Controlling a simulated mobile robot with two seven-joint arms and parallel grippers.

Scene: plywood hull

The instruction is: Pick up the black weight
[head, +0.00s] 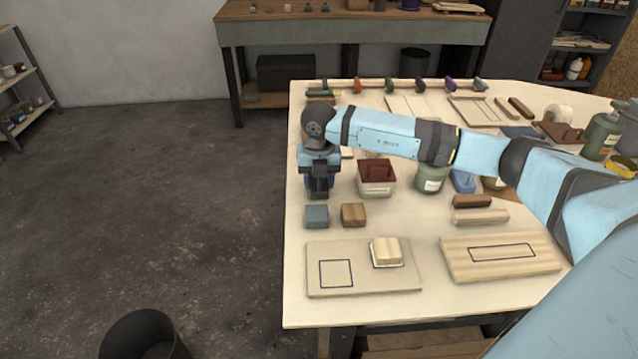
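My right gripper (320,192) points down over the left part of the table, behind a blue-grey block (317,216). Its arm comes in from the right and crosses above the table. Dark shapes show at the gripper's fingers. I cannot tell whether they are only the fingers or also a black weight between them. I cannot make out the black weight for certain anywhere else on the table; the wrist and forearm hide part of the surface. Whether the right gripper is open or shut does not show. My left gripper is not in view.
A brown wooden block (353,214) and a dark-red-lidded box (376,178) stand right of the gripper. Wooden boards (322,284) lie at the table's front. A green jar (430,178) and pump bottle (604,132) stand farther right. The floor at left is mostly open.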

